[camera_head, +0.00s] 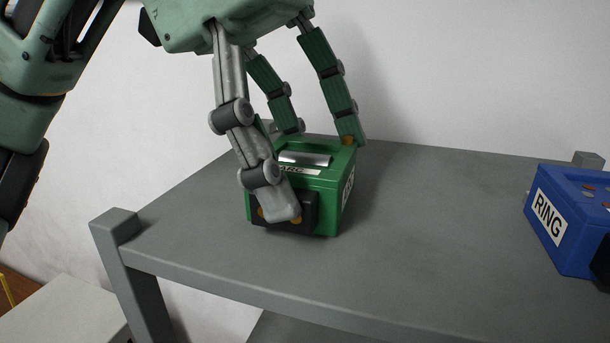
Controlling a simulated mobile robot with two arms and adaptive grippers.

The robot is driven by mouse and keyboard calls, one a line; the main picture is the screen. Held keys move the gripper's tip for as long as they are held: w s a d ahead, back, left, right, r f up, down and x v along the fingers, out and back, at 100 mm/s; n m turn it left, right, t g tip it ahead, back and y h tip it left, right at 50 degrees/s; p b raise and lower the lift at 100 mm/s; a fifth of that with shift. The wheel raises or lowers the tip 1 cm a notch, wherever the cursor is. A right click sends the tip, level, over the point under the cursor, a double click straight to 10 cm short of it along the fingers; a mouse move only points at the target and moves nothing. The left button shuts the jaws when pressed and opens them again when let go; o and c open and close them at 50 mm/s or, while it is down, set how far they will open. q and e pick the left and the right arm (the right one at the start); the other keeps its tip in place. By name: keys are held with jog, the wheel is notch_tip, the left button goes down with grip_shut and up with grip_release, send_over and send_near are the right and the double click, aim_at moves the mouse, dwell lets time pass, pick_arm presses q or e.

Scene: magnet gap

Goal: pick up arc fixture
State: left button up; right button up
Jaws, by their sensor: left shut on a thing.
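The arc fixture (325,180) is a green box with an ARC label and a silver curved piece on its top. It stands on the grey table at the left of centre in the head view. My left gripper (312,180) comes down from above and is shut on it. The grey finger lies against the dark front face and two green fingers reach its back side. The front finger hides part of the front face. I cannot see any gap between the box and the table. My right gripper is not in view.
A blue box labelled RING (548,218) stands at the right edge of the grey table (440,230). The tabletop between the boxes is clear. Raised corner posts (116,224) stand at the table's left front and back right. A white wall is behind.

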pick_arm(q)
jog(key=shift+s+f, duration=0.1)
jog(key=shift+f, duration=0.3)
jog(key=c, duration=0.4)
jog(key=shift+c, duration=0.2)
